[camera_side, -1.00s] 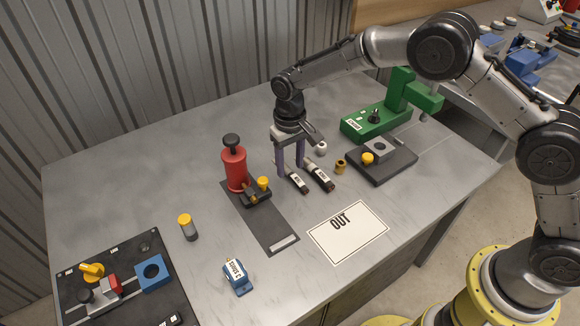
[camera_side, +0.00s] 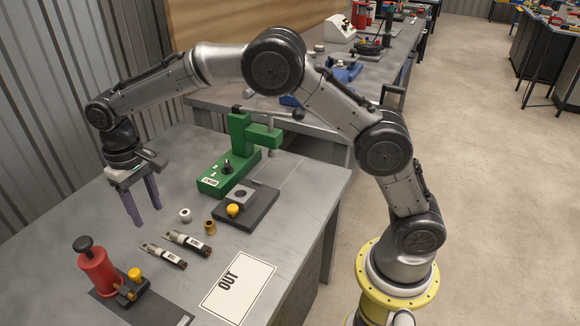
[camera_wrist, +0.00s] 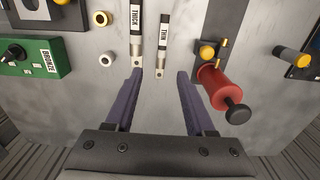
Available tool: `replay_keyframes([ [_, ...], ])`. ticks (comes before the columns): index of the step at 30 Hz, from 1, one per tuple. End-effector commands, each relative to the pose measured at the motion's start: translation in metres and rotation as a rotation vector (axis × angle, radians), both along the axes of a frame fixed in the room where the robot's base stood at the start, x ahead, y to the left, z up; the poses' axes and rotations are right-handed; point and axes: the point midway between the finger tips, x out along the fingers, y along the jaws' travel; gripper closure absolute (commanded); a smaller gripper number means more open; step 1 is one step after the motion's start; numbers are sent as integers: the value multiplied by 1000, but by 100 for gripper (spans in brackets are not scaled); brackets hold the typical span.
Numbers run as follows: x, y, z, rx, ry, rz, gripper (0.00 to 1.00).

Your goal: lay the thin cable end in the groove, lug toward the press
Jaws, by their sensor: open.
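The thin cable end (camera_side: 163,254) lies flat on the grey table, a dark piece with a white label and a metal lug. In the wrist view the cable end labelled THIN (camera_wrist: 163,30) has its lug pointing toward my gripper. The thicker one, labelled THICK (camera_wrist: 137,22), lies beside it and also shows in the side view (camera_side: 188,242). My gripper (camera_side: 148,214) is open and empty, its purple fingers pointing down beyond the lug ends. A red press (camera_side: 98,272) stands on a dark plate beside a small block with a yellow knob (camera_side: 134,274). I cannot make out the groove.
A green press (camera_side: 232,160) and a dark fixture with a yellow knob (camera_side: 246,205) stand farther back. A white ring (camera_side: 185,215) and a brass ring (camera_side: 210,227) sit near the cable ends. The OUT sheet (camera_side: 238,286) lies flat at the table's front.

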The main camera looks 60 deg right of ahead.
Motion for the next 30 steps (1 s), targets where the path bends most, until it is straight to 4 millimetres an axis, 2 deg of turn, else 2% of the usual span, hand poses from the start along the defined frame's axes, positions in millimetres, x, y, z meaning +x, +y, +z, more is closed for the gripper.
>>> replay_keyframes([
  [5, -30, -34, 57, 20, -73, -5, 46],
  [9, -77, -70, 102, 34, -149, -5, 46],
  [15, -157, -114, 140, 39, -261, -6, 46],
  [19, -213, -136, 147, 34, -334, -6, 46],
  [24, -279, -155, 135, 20, -419, -5, 46],
  [27, -306, -161, 124, 10, -456, -5, 46],
  [30, -322, -164, 115, 3, -481, -3, 46],
])
